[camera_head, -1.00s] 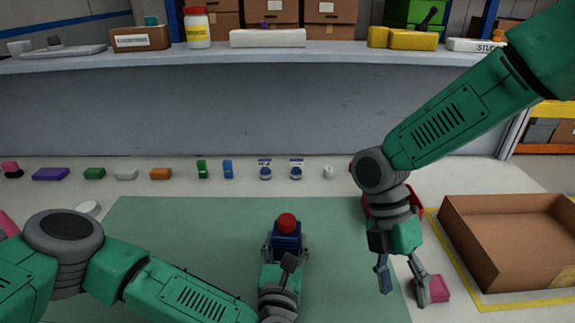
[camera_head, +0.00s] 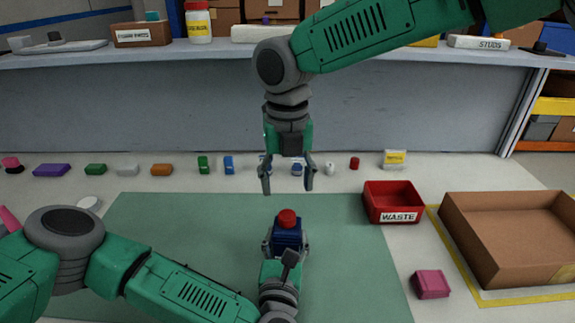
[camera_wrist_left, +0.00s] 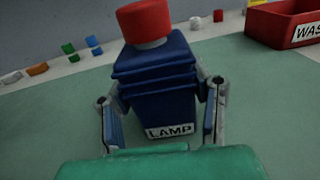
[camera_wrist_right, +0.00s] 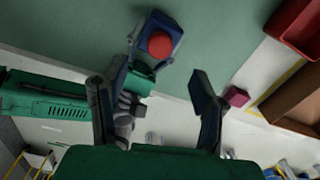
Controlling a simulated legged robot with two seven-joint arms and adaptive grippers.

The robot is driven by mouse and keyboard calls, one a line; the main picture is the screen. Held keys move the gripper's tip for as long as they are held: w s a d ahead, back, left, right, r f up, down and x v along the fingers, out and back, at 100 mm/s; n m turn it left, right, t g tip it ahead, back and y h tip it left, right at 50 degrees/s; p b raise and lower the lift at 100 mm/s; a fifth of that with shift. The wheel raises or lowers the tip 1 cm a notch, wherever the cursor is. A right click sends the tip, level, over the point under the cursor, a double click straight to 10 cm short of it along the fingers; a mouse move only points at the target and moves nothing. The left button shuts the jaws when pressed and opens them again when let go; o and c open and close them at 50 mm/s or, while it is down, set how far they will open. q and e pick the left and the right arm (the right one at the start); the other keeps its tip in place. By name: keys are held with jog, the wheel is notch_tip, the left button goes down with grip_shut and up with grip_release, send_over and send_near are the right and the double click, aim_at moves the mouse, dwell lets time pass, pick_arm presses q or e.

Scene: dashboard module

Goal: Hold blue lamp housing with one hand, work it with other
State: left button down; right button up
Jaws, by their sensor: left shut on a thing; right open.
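The blue lamp housing (camera_head: 287,236) stands on the green mat, with a red cap (camera_head: 287,216) on its top. In the left wrist view the housing (camera_wrist_left: 156,85) carries a LAMP label (camera_wrist_left: 170,131), and the red cap (camera_wrist_left: 144,22) sits on its upper end. My left gripper (camera_head: 285,250) is shut on the housing, one finger on each side. My right gripper (camera_head: 288,188) is open and empty, pointing down above and behind the housing. In the right wrist view the red cap (camera_wrist_right: 160,44) lies beyond the open fingers (camera_wrist_right: 155,108).
A red WASTE bin (camera_head: 393,203) stands right of the mat (camera_head: 160,230), near a cardboard box (camera_head: 510,240). A pink block (camera_head: 431,284) lies at the mat's right edge. Several small parts line the back below the grey shelf (camera_head: 200,110).

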aim_at(288, 214)
notch_tip(288, 214, down, 8)
jog(key=shift+r, duration=0.1)
dwell(0.4)
jog(key=c, duration=1.2)
jog(key=shift+r, duration=3)
pick_arm(q)
jog(key=c, duration=0.7)
grip_release()
